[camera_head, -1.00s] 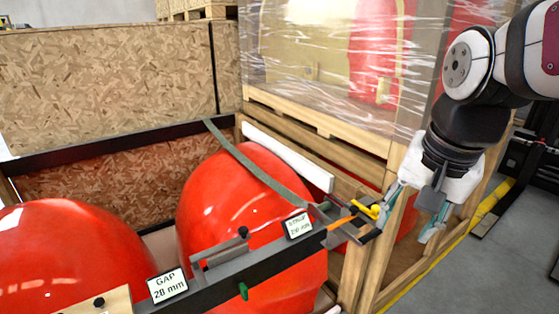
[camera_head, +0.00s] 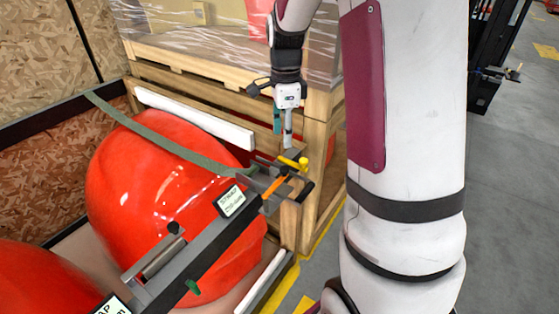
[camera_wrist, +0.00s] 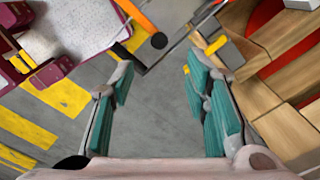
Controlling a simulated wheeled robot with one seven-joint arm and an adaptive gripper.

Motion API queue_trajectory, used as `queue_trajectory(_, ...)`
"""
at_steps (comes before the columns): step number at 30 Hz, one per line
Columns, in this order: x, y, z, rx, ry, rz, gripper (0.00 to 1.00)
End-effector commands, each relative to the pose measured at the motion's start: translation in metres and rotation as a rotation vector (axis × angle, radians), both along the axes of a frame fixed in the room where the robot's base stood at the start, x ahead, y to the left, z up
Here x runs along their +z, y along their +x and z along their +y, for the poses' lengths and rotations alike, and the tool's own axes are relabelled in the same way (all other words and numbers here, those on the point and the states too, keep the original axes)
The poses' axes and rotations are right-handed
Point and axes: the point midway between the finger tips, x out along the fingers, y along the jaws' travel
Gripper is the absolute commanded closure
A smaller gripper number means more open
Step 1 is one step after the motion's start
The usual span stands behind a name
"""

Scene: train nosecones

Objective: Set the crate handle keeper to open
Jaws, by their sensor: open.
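At the crate's front right corner is a metal latch assembly with an orange handle (camera_head: 275,185) and a small yellow piece (camera_head: 303,163). Which part is the keeper I cannot tell for sure. In the wrist view, the orange handle (camera_wrist: 134,14) shows at the top and the yellow piece (camera_wrist: 216,45) right of centre, by a dark bar. My gripper (camera_head: 283,136) is open and empty, pointing down, just above and behind the latch in the head view. In the wrist view my gripper (camera_wrist: 158,88) has grey floor between its teal pads; the latch lies beyond the fingertips.
Red nosecones (camera_head: 150,185) sit in the wooden crate, with a green strap (camera_head: 165,145) across one. A dark rail (camera_head: 190,260) with a label runs along the front. Wrapped pallet goods (camera_head: 190,35) stand behind. Open floor (camera_head: 515,190) lies right, with yellow markings.

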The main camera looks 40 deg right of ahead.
Motion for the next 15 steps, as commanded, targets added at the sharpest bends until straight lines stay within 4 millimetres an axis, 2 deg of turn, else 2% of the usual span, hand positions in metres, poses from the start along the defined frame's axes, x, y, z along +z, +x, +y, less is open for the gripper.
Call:
queue_trajectory(9, -0.063, -0.002, 0.0, 0.001, 0.003, 0.005, 0.57)
queue_trajectory(15, -0.094, -0.001, 0.001, 0.003, 0.002, 0.004, 0.57)
